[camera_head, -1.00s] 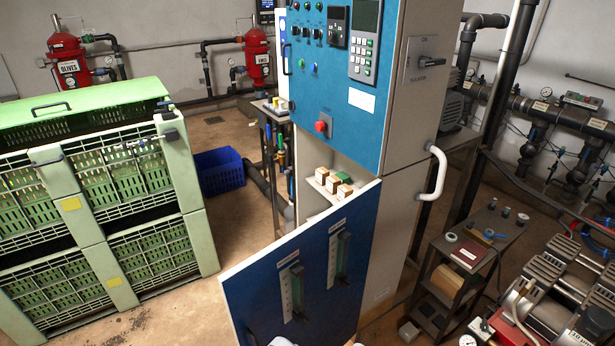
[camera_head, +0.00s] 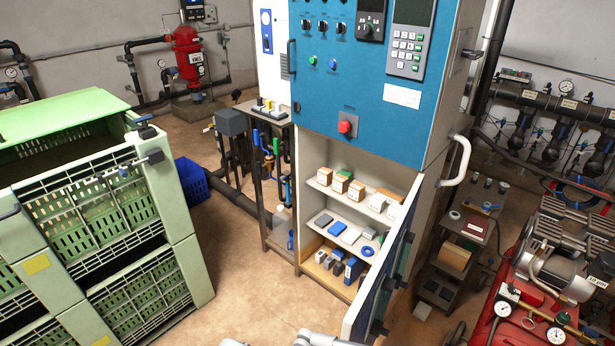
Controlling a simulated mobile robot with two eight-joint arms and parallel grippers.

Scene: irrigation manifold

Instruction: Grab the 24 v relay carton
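Several small cartons stand on the top shelf inside the open lower compartment of the blue cabinet. They are a brown-and-white carton (camera_head: 324,176), a carton with a green top (camera_head: 342,181), another brown-topped carton (camera_head: 356,190) and a wider tan carton (camera_head: 387,196) partly behind white boxes. Their labels are too small to read, so I cannot tell which one is the 24 v relay carton. The cabinet door (camera_head: 383,270) stands open at the right, seen nearly edge-on. Neither gripper shows; only pale parts of my own arm show at the bottom edge.
Lower shelves hold grey boxes (camera_head: 324,220), a blue ring (camera_head: 367,251) and dark and blue items. Green crates (camera_head: 110,200) stand at left, a pipe stand (camera_head: 268,150) beside the cabinet. A cart (camera_head: 455,250) and red-framed machinery (camera_head: 540,310) crowd the right. The floor before the shelves is clear.

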